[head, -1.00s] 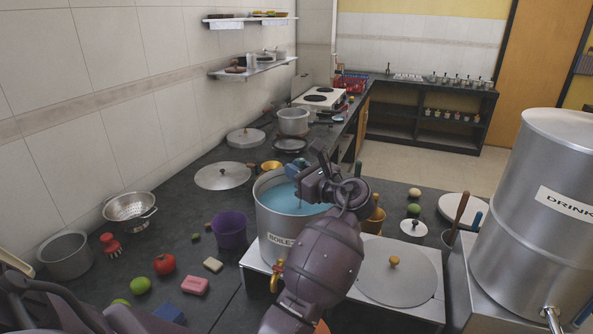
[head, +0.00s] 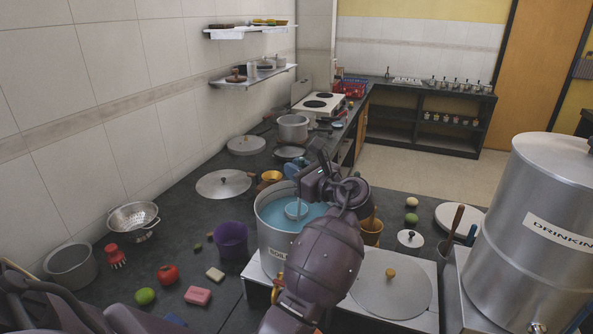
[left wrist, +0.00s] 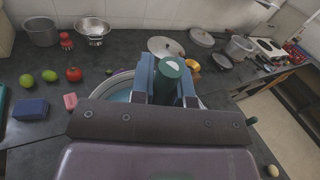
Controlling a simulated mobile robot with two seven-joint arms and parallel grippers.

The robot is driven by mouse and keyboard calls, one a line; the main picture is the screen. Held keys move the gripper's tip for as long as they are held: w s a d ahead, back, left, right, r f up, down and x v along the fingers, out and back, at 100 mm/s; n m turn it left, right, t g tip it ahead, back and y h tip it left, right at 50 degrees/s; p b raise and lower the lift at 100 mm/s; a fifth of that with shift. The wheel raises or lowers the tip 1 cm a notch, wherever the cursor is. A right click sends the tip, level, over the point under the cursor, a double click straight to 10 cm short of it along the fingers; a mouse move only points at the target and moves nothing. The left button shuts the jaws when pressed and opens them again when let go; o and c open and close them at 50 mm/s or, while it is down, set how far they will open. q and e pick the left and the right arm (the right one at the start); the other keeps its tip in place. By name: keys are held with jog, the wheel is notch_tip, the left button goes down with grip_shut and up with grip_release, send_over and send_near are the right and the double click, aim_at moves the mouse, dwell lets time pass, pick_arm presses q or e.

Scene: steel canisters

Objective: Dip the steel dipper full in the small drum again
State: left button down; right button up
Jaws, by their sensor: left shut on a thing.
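The small drum (head: 268,238) is an open steel pot with a label starting "BOIL", holding blue liquid. The steel dipper's cup (head: 296,211) shows inside its rim, at or just above the liquid; I cannot tell which. The cup looks bluish inside, but its fill is unclear. My left gripper (head: 312,184) is over the drum's right side, shut on the dipper's handle. In the left wrist view the green handle top (left wrist: 173,70) stands between the blue fingers. The drum's rim and liquid (left wrist: 120,92) show partly behind the gripper. My right gripper is not in view.
A large steel drum (head: 530,240) labelled "DRINKIN" stands at the right. A flat round lid (head: 391,290) lies right of my arm. A purple cup (head: 231,240) stands close left of the small drum. Fruit, soap and a colander (head: 133,218) are farther left.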

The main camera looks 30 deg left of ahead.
pick_arm(q)
notch_tip(320, 180, up, 14)
dwell(2.0)
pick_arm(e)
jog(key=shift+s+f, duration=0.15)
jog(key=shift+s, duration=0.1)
